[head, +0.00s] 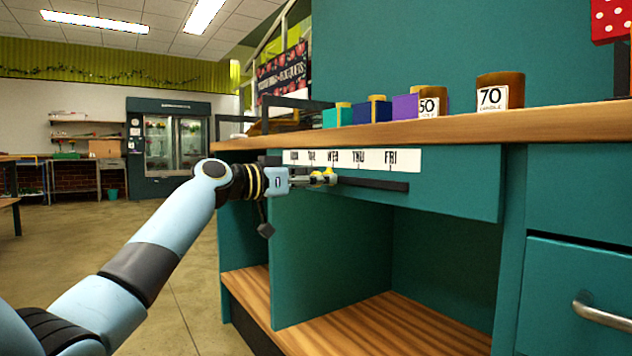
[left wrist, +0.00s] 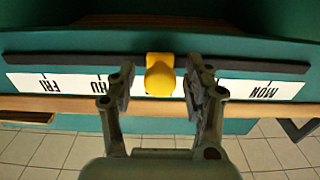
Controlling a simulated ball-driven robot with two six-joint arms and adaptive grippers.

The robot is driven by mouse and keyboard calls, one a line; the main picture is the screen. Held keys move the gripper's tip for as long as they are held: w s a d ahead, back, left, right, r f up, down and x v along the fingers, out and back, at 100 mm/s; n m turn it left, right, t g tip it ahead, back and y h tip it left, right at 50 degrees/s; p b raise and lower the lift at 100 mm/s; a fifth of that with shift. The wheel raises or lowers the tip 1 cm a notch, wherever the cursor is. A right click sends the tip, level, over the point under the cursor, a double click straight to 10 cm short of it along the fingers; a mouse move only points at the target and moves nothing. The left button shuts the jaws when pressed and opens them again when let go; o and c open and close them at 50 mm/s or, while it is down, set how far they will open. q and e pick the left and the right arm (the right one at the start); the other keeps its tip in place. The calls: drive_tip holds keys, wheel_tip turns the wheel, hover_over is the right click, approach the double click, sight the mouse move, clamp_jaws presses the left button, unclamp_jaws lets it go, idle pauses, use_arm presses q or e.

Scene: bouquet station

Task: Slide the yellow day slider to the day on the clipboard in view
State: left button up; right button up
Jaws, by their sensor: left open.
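The yellow day slider (left wrist: 160,75) sits on a dark rail (left wrist: 60,62) along the white day strip (left wrist: 75,84). The strip looks upside down in the left wrist view, with FRI at left and MON at right. The slider stands between THU and MON, around WED, whose label is hidden there. In the head view the slider (head: 329,174) is partly covered by my left gripper (head: 318,179). The left gripper's open fingers (left wrist: 161,84) stand on either side of the slider, with gaps visible. No clipboard shows. My right gripper is not in view.
The rail (head: 375,184) runs on a teal drawer-like front below the wooden counter (head: 440,131). Candles (head: 493,92) and small coloured boxes (head: 374,112) stand on the counter. An open shelf (head: 380,320) lies below. The floor at left is clear.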

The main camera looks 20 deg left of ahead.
use_arm(q)
drive_tip(key=shift+c, duration=0.2)
clamp_jaws()
drive_tip(key=shift+s+d+r, duration=0.1)
drive_tip(key=shift+s+d, duration=0.05)
drive_tip(key=shift+d, duration=0.1)
drive_tip(key=s+d+p, duration=0.1)
drive_tip(key=s+d, duration=0.1)
drive_tip(key=s+d+p, duration=0.2)
drive_tip(key=d, duration=0.1)
drive_tip(key=shift+d+r, duration=0.1)
drive_tip(key=shift+d, duration=0.1)
drive_tip(key=shift+s+d+p, duration=0.3)
drive_tip(key=shift+o, duration=0.2)
unclamp_jaws()
drive_tip(key=shift+a+f, duration=0.15)
drive_tip(key=shift+f, duration=0.05)
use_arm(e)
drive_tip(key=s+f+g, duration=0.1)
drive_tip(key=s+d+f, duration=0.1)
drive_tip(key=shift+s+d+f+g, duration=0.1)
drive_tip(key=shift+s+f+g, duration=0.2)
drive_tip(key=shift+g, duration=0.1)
use_arm(q)
drive_tip(key=shift+s, duration=0.1)
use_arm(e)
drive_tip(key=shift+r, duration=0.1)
